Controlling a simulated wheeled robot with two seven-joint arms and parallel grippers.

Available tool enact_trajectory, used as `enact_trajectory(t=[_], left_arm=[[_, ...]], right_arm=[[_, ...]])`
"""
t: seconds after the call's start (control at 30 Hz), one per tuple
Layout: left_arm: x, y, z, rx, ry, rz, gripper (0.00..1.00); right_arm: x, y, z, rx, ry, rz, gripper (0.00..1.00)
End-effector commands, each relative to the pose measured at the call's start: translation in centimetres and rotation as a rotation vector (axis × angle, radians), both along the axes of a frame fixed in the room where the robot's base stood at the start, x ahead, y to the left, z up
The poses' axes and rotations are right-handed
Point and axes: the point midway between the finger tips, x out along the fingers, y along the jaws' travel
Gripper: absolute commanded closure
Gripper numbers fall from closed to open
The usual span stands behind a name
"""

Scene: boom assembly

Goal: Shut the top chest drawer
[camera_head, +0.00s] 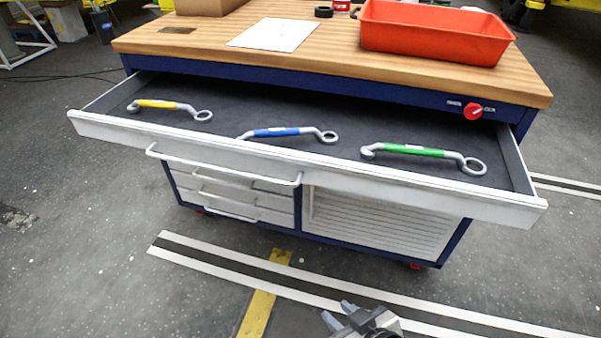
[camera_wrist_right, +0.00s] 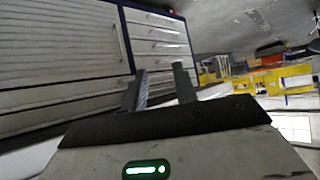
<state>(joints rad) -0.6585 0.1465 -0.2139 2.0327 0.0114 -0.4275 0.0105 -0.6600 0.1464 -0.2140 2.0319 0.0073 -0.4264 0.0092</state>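The top chest drawer (camera_head: 300,166) is pulled out below the wooden top of the blue and white chest. Its pale front carries a long bar handle (camera_head: 222,164) left of the middle. Inside lie a yellow-handled wrench (camera_head: 158,104), a blue-handled wrench (camera_head: 278,132) and a green-handled wrench (camera_head: 415,150). My right gripper (camera_head: 338,317) is at the bottom edge of the head view, in front of the chest and apart from the drawer. In the right wrist view its two fingers (camera_wrist_right: 162,86) stand apart with nothing between them. My left gripper is not in view.
The worktop (camera_head: 200,38) bears a red tray (camera_head: 435,32), a white sheet (camera_head: 273,34) and a cardboard box. A red knob (camera_head: 473,111) sits on the blue rail above the drawer. Smaller shut drawers (camera_head: 235,190) are below. The striped floor in front is clear.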

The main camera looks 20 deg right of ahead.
Motion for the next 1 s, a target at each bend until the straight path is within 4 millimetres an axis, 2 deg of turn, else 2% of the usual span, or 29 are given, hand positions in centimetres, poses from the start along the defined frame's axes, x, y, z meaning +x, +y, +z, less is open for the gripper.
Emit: enact_trajectory(t=[0.03, 0.1, 0.17, 0.3, 0.4, 0.53, 0.63, 0.77, 1.0], left_arm=[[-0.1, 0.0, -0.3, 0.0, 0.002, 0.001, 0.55], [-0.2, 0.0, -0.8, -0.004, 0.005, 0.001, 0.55], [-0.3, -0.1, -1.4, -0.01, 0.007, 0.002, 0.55], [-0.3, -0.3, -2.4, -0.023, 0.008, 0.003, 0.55], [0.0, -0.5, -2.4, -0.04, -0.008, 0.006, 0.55], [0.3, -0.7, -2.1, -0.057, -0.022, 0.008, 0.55], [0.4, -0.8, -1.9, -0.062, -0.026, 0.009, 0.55], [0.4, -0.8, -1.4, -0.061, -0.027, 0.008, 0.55], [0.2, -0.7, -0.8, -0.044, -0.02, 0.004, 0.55]], right_arm=[[0.4, -0.4, 0.1, -0.031, -0.024, 0.008, 0.86], [1.6, -1.5, 0.5, -0.124, -0.098, 0.035, 1.0], [3.1, -2.8, 1.4, -0.259, -0.2, 0.073, 1.0], [6.8, -5.4, 5.0, -0.683, -0.495, 0.212, 1.0], [8.3, -5.9, 7.5, -0.975, -0.671, 0.318, 1.0], [9.2, -5.8, 9.4, -1.25, -0.812, 0.428, 1.0], [9.5, -5.6, 10.0, -1.353, -0.859, 0.473, 1.0], [10.4, -5.4, 10.4, -1.383, -0.874, 0.485, 1.0], [14.8, -4.4, 10.7, -1.38, -0.872, 0.481, 1.0]])
